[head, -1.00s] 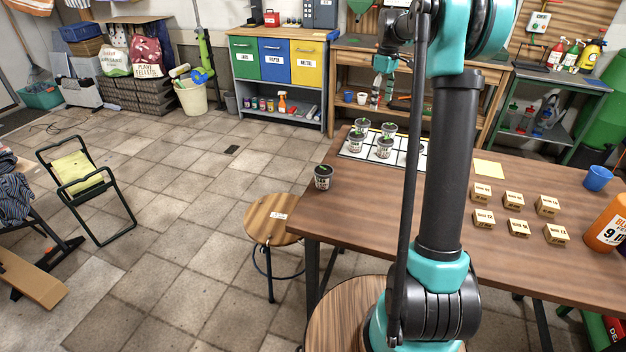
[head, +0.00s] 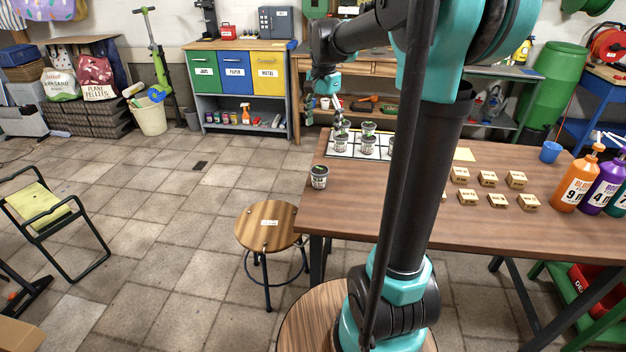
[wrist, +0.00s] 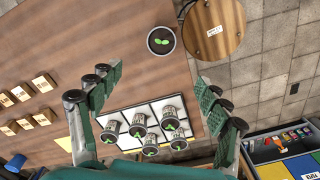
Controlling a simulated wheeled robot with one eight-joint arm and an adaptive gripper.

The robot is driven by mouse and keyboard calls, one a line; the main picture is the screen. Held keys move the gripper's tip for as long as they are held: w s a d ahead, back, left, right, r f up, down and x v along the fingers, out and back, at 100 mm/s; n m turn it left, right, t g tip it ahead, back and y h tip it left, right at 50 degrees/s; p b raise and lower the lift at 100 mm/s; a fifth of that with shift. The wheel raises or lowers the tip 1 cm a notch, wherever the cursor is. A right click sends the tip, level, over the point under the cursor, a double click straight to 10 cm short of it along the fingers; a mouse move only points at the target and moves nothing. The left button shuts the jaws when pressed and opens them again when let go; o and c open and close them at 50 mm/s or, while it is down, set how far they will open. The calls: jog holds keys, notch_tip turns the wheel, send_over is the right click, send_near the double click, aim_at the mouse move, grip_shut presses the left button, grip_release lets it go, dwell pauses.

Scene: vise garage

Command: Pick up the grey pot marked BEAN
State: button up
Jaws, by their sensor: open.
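Several grey pots with green seedlings stand on a white gridded tray (head: 345,154) at the table's back left, including a front pot (head: 367,145). A lone grey pot (head: 320,177) stands apart near the table's left edge; its label is too small to read surely. In the wrist view this lone pot (wrist: 161,42) shows from above, beyond the fingertips, and the tray pots (wrist: 137,125) show lower down between the fingers. My gripper (wrist: 155,100) is open and empty. In the head view my gripper (head: 334,103) hangs above the tray's back left, apart from the pots.
Several small labelled wooden blocks (head: 487,178) lie on the table (head: 400,200). A blue cup (head: 550,152) and pump bottles, one orange (head: 577,180), stand at its right. A round stool (head: 270,226) is by the left corner. The table between lone pot and blocks is bare.

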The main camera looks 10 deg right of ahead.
send_near(319, 170)
jog(key=f, duration=0.5)
jog(key=shift+w+d+f, duration=0.25)
jog(key=shift+d, duration=0.15)
jog(key=shift+s+a+f, duration=0.15)
jog(key=shift+a+f, duration=0.05)
jog(key=shift+f, duration=1.15)
jog(key=shift+s+a+f, duration=0.1)
jog(key=shift+a+f, duration=0.05)
jog(key=shift+f, duration=1.2)
jog(key=c, duration=1.3)
jog(key=shift+r, duration=0.1)
jog(key=shift+c, duration=0.2)
